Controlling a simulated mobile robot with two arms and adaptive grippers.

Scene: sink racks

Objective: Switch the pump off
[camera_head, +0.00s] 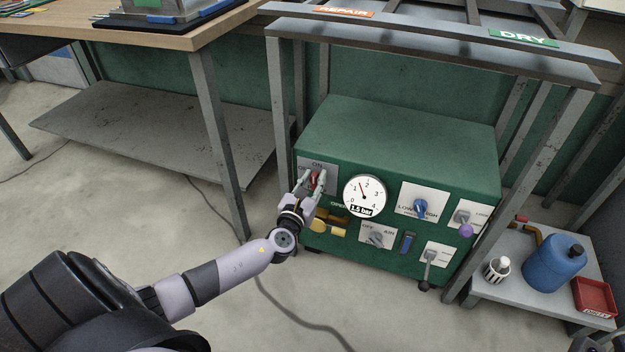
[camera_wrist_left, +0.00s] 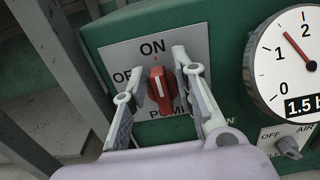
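The pump switch is a red rotary knob (camera_wrist_left: 161,90) on a grey plate (camera_wrist_left: 118,57) marked ON at the top and OFF at the left. Its white line points up, roughly at ON. The lower label is partly hidden by my fingers. My left gripper (camera_wrist_left: 158,80) is open, one finger on each side of the knob; I cannot tell whether either finger touches it. In the head view the left gripper (camera_head: 313,183) is at the upper left of the green pump box (camera_head: 400,140), over the red knob (camera_head: 317,177).
A gauge (camera_head: 364,194) reading 1.5 bar sits right of the switch. A blue knob (camera_head: 420,207), a yellow handle (camera_head: 328,228) and several other controls share the panel. Metal table legs stand left and right. A low shelf with a blue jug (camera_head: 553,264) is at right.

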